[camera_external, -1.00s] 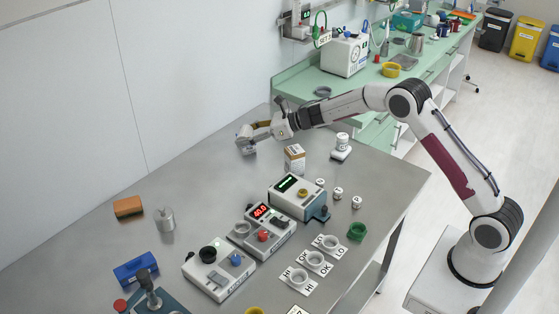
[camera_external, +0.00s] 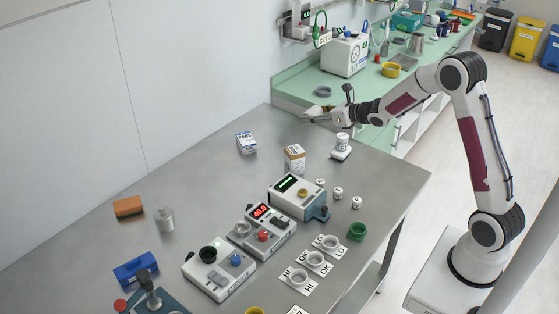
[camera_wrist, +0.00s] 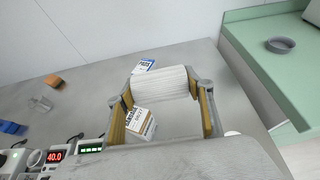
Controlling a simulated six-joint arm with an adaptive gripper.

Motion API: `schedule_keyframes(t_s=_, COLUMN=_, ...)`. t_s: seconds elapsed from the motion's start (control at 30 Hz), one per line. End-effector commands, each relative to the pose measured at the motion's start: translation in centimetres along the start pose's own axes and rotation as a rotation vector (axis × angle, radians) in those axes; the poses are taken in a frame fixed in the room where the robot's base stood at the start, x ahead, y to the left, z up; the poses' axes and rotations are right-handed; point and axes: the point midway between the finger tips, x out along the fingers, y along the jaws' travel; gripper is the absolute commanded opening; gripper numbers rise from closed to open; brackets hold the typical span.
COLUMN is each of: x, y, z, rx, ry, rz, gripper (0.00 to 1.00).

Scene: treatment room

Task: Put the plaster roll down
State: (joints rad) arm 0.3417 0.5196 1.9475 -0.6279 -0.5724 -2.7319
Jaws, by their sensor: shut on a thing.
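The plaster roll is a white ribbed cylinder (camera_wrist: 165,82), lying crosswise between my fingertips in the wrist view. My gripper (camera_wrist: 164,88) is shut on it, one finger at each end. In the external view my gripper (camera_external: 312,116) is above the back right part of the grey table (camera_external: 205,165), near its far corner. The roll cannot be clearly told from the fingers there. In the wrist view the roll appears apart from the table.
A blue-and-white box (camera_external: 246,143) and an orange-and-white box (camera_external: 294,158) stand on the table left of and below my gripper. The green counter (camera_external: 300,88) is behind. Bare table lies between the two boxes.

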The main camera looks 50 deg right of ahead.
Motion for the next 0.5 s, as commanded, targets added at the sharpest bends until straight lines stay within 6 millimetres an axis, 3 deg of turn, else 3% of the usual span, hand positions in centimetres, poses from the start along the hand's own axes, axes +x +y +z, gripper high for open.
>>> schedule_keyframes(t_s=0.5, x=-11.5, y=-7.3, z=-3.0, rx=0.099, ry=-0.002, rz=-0.239, gripper=0.28)
